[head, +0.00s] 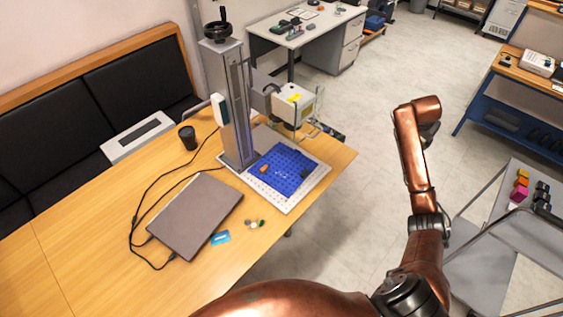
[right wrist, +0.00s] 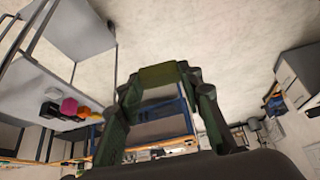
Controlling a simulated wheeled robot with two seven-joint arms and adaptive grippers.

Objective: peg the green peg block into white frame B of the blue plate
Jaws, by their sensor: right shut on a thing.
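The blue plate (head: 268,183) lies on a white perforated base under the laser marker (head: 236,105) in the head view. An orange piece (head: 264,169) and a dark piece (head: 306,174) sit on it, with small white marks between them. I cannot tell which mark is frame B. The green peg block (right wrist: 160,76) is held between the fingertips of my right gripper (right wrist: 162,84) in the right wrist view. It is in the air over the floor, away from the plate. In the head view my right arm stands right of the table; its gripper is not clear there. My left gripper is not visible.
A closed laptop (head: 195,215), a black cup (head: 188,137), cables and a blue card (head: 221,237) are on the wooden table. A grey cart (head: 475,235) with coloured and black blocks stands at the right. Open floor lies between table and cart.

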